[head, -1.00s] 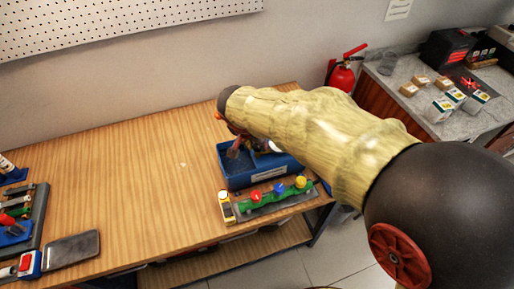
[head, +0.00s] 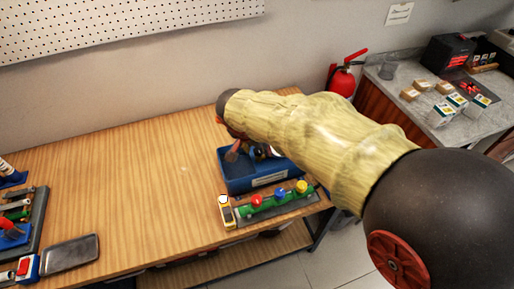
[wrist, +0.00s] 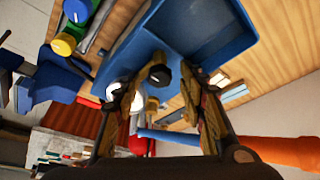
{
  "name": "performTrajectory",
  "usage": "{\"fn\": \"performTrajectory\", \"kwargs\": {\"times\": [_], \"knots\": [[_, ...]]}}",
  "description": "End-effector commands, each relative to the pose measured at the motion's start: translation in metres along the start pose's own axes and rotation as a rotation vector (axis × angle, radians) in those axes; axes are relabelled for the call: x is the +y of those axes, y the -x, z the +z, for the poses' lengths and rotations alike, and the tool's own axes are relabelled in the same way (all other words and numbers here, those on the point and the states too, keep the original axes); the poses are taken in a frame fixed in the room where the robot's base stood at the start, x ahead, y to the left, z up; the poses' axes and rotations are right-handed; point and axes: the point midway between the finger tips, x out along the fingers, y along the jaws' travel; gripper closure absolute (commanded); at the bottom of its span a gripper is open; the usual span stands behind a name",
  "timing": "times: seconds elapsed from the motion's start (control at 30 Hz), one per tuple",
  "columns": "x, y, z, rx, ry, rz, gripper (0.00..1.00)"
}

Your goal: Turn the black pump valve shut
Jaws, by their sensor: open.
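A round black knob (wrist: 159,75) with a pale mark on its face, seemingly the black pump valve, shows in the wrist view beside the blue bin. It lies between the two fingers of my gripper (wrist: 162,90), which are spread apart with a gap around it. I cannot tell whether either finger touches it. A brass-coloured part (wrist: 152,104) shows just below the knob. In the head view my gripper (head: 235,153) points down at the blue bin (head: 262,181) on the wooden bench; my arm hides the knob there.
A dark tray (head: 70,254) and tool holders lie far left. The bench middle is clear. A fire extinguisher (head: 342,78) stands behind.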

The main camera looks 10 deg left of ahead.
Motion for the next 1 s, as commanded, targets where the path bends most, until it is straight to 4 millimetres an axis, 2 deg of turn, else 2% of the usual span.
{"fn": "performTrajectory", "kwargs": {"times": [0.23,0.37,0.8,1.0], "knots": [[0.000,0.001,0.000,0.001,0.000,0.000,0.58],[-0.001,0.011,-0.001,0.002,0.000,-0.002,0.58],[-0.001,0.093,0.000,0.001,0.001,-0.003,0.58],[-0.001,0.115,0.000,0.000,0.001,-0.001,0.58]]}}
